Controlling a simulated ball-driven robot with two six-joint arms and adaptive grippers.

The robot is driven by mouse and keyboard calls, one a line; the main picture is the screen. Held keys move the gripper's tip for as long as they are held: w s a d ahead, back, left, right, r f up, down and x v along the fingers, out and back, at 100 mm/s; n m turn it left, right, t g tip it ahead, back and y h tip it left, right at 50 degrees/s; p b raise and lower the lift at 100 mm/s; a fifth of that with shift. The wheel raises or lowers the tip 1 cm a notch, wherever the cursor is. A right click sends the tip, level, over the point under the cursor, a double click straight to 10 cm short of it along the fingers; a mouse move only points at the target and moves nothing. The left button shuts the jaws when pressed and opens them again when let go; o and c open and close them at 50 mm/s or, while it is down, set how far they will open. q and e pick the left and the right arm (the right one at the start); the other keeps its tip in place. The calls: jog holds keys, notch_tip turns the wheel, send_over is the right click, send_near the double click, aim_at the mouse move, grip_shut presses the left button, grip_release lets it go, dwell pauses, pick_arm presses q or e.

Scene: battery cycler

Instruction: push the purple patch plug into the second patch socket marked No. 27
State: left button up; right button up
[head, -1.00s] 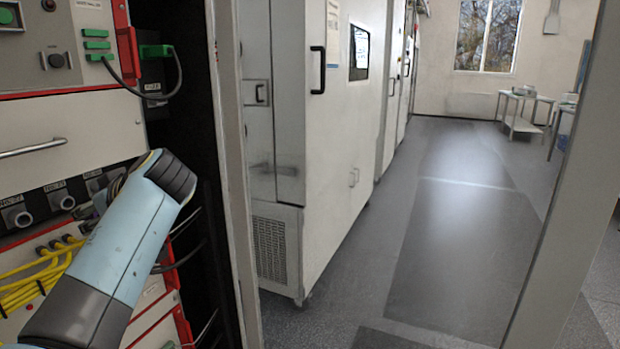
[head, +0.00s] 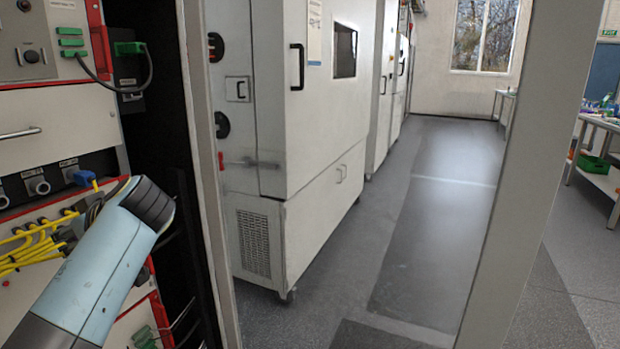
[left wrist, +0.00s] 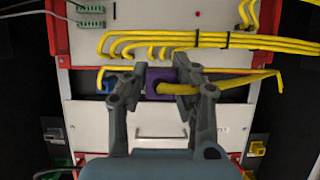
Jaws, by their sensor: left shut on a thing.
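The purple patch plug (left wrist: 158,79) is between the two fingers of my left gripper (left wrist: 159,84) in the left wrist view, with its yellow cable trailing right. It is in front of the dark socket strip; I cannot tell whether its front is inside a socket. In the head view my left gripper (head: 92,212) is mostly hidden behind my own arm, and the purple plug does not show clearly. Round patch sockets (head: 38,185) sit in a row on the dark strip; their labels are too small to read. My right gripper is in neither view.
A blue plug (left wrist: 106,78) is on the strip beside the purple one; it also shows in the head view (head: 86,180). Yellow cables (head: 40,238) run below the sockets in the head view. A drawer handle (head: 20,133) is above them. A cabinet (head: 255,240) stands right of the rack.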

pick_arm(q)
jog(key=s+a+f+m+t+h+b, duration=0.2)
jog(key=s+a+f+m+t+b, duration=0.15)
jog(key=s+a+f, duration=0.2)
jog(key=s+d+r+m+t+h+b, duration=0.1)
jog(key=s+d+r+m+h, duration=0.1)
jog(key=d+m+h, duration=0.3)
jog(key=s+d+r+m+h+b, duration=0.1)
jog(key=s+d+r+m+h, duration=0.2)
jog(key=d, duration=0.8)
jog(key=s+d+r+m+t+h+b, duration=0.1)
jog(key=s+d+r+m+h, duration=0.1)
jog(key=d+r+m+h, duration=0.3)
jog(key=d+m+h, duration=0.2)
jog(key=d+h, duration=0.1)
jog(key=shift+s+d+m+t, duration=0.15)
jog(key=shift+d+m+t, duration=0.1)
jog(key=shift+m+t, duration=0.1)
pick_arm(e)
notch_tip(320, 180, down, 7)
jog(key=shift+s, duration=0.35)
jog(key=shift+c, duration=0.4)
